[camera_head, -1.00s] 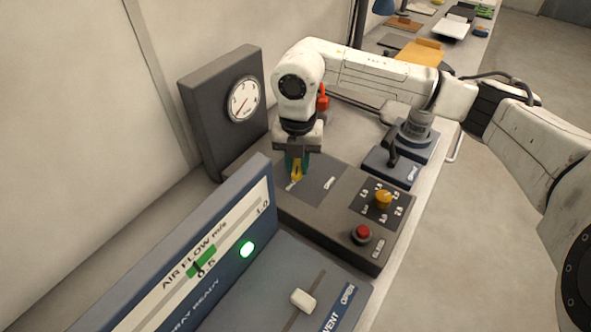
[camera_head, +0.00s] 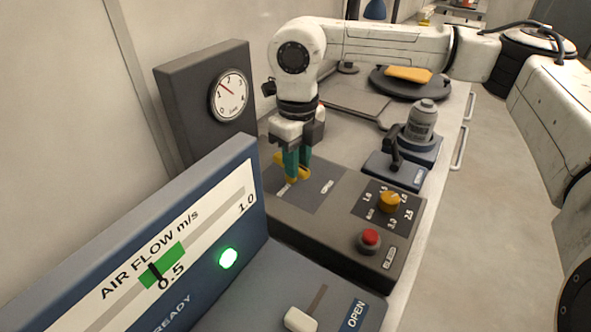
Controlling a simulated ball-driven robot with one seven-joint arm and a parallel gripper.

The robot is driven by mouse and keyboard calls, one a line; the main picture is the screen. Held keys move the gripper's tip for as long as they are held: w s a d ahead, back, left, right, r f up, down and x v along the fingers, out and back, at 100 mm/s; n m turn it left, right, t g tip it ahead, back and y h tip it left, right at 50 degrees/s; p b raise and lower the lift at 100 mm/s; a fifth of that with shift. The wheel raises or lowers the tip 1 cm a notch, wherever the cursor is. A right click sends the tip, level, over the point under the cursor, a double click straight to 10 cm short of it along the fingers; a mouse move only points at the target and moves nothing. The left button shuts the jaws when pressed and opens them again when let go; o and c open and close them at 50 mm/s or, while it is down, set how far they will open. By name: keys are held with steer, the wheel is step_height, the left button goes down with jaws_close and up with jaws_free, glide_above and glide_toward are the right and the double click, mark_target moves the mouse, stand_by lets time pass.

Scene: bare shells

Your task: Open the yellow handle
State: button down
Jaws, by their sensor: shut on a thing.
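The yellow handle (camera_head: 283,160) is on the dark square plate of the grey control box, at its far left part. My gripper (camera_head: 297,165) points down over that plate with its green fingers shut on the yellow handle. The fingers hide part of the handle. White lettering shows on the plate to the right and below the handle, too small to read surely.
A gauge (camera_head: 229,96) stands behind the box on the left. A yellow knob (camera_head: 390,202) and a red button (camera_head: 369,239) sit on the box. A blue air flow panel (camera_head: 180,250) with a lit green lamp (camera_head: 228,258) is in front. A clamp device (camera_head: 408,150) stands at right.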

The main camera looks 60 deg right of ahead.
steer(key=shift+d+n+b, duration=0.2)
steer(key=shift+n+b, duration=0.4)
steer(key=shift+n, duration=0.4)
steer(key=c, duration=1)
jaws_free()
steer(key=shift+o, duration=0.2)
step_height(320, 180, up, 11)
steer(key=shift+s+f, duration=0.1)
steer(key=shift+f, duration=0.05)
